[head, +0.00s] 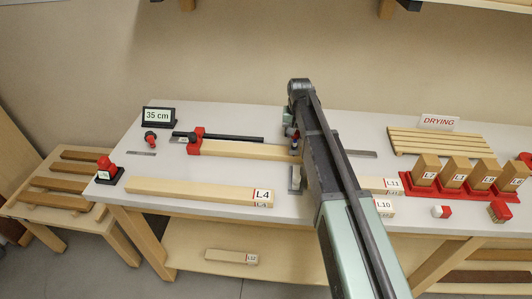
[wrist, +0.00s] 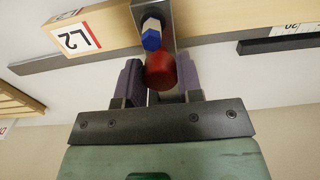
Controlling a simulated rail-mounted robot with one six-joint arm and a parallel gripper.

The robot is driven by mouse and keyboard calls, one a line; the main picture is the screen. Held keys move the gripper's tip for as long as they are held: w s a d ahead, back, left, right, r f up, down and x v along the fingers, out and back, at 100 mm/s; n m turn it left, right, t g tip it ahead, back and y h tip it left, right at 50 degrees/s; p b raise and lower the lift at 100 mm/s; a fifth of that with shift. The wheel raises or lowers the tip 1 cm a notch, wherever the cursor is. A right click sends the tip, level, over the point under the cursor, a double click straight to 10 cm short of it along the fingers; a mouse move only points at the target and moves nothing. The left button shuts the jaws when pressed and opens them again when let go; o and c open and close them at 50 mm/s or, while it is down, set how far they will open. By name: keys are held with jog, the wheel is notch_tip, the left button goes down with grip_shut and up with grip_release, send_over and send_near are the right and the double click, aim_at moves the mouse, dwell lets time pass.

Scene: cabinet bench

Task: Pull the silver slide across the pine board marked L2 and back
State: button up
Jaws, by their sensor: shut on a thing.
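The pine board marked L2 (wrist: 112,28) lies across the top of the wrist view. In the head view my gripper (head: 291,131) is at the board's right end, mostly hidden.
A red stop block (head: 195,142) sits at the board's left end, beside a black rail (head: 240,139). A board marked L4 (head: 195,190) lies in front. Boards L11 and L10 (head: 383,207) lie right of my arm. A red rack (head: 447,190) holds several blocks.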

jog(key=shift+w+d, duration=0.2)
jog(key=shift+w, duration=0.85)
jog(key=shift+w+d, duration=0.15)
jog(key=shift+w, duration=0.9)
jog(key=shift+w+d, duration=0.2)
jog(key=shift+w, duration=0.85)
jog(key=o, duration=0.8)
jog(key=shift+r, duration=0.1)
notch_tip(320, 180, up, 9)
jog(key=p, duration=0.9)
